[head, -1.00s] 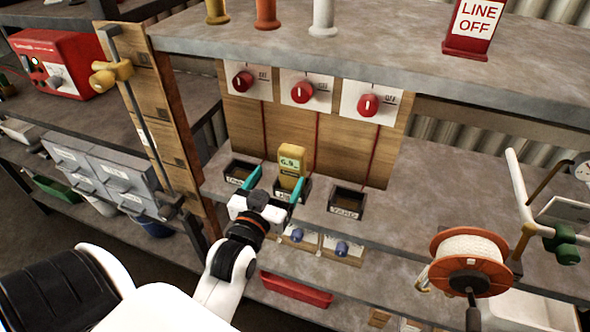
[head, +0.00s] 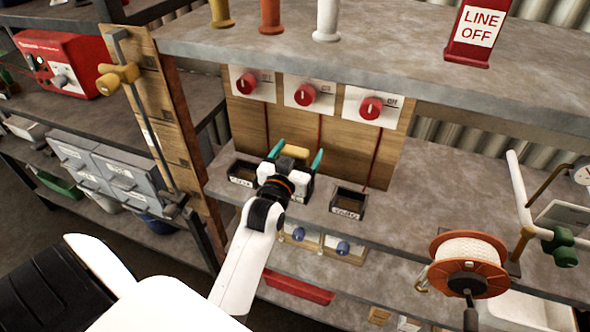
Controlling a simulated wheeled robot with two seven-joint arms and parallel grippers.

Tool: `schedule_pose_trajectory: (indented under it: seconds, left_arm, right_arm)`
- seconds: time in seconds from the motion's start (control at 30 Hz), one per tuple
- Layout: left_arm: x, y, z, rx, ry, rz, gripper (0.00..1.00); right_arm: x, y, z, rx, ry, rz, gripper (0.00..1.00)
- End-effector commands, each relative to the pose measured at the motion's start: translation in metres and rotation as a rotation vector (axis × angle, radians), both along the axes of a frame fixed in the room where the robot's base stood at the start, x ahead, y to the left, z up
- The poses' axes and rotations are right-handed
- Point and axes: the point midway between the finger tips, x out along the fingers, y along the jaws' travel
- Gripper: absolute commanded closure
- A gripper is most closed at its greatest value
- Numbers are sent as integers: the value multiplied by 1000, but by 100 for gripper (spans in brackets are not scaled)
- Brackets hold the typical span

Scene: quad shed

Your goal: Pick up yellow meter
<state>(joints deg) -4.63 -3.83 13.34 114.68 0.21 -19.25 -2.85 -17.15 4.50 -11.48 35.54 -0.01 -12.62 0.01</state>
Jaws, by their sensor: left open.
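The yellow meter (head: 295,154) stands in the middle black holder on the grey shelf in the head view. Only its top edge shows; my gripper hides the rest. My left gripper (head: 297,158) is open, with one teal finger on each side of the meter. I cannot tell whether the fingers touch it. My right gripper is not in view.
A labelled black holder (head: 347,203) stands to the right and another (head: 243,172) to the left; both look empty. Red knobs (head: 371,107) sit on the panel behind. An upper shelf (head: 400,70) overhangs. An orange cable reel (head: 468,262) stands at right.

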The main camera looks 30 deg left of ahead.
Motion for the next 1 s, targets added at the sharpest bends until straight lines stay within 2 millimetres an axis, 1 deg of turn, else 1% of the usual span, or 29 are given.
schedule_pose_trajectory:
  seconds: [0.03, 0.07, 0.3, 0.4, 0.57, 0.67, 0.77, 1.0]
  left_arm:
    - [0, 0, 0, 0, 0, 0, 18]
    - [0, 0, 0, 0, 0, 0, 21]
    - [0, 0, 0, 0, 0, 0, 61]
    - [0, 0, 0, 0, -1, 0, 76]
    - [0, 0, 1, 0, -1, 0, 76]
    - [0, 0, 6, 0, -2, 0, 76]
    - [0, 0, 21, 1, -6, 0, 76]
    - [0, 0, 71, 2, -7, 0, 76]
  right_arm:
    - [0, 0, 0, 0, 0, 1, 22]
    - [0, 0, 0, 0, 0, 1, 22]
    - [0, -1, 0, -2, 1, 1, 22]
    - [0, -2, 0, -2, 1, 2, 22]
    - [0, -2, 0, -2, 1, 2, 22]
    - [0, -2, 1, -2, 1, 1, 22]
    - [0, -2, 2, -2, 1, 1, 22]
    - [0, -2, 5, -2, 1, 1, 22]
